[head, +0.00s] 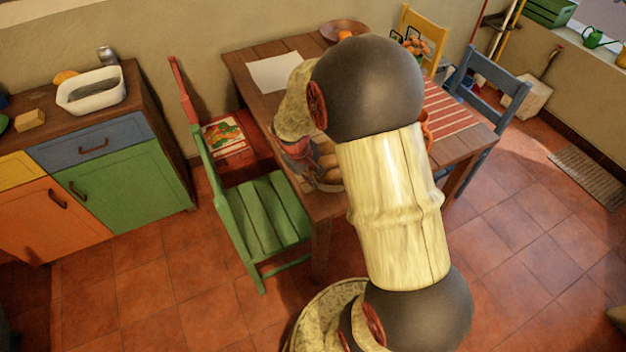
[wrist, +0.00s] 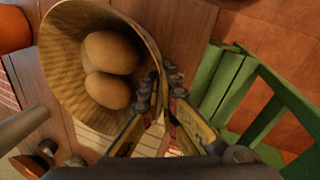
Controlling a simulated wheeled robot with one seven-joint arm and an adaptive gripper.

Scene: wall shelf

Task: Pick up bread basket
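The bread basket (wrist: 72,52) is a woven tan bowl with two brown rolls (wrist: 112,52) visible inside in the wrist view. In the head view, the bread (head: 329,163) shows at the table's near left edge, and my arm hides much of the basket. My gripper (wrist: 161,82) is at the basket's right rim in the wrist view. One finger is inside the rim and the other outside, with the tips close together on the basket wall. I cannot tell whether the basket is clear of the table.
The wooden table (head: 245,62) holds a white sheet (head: 275,72), a striped runner (head: 455,108) and a brown bowl (head: 345,28). A green chair (head: 262,215) stands close beside the gripper, also in the wrist view (wrist: 235,85). Open tiled floor (head: 530,235) lies to the right.

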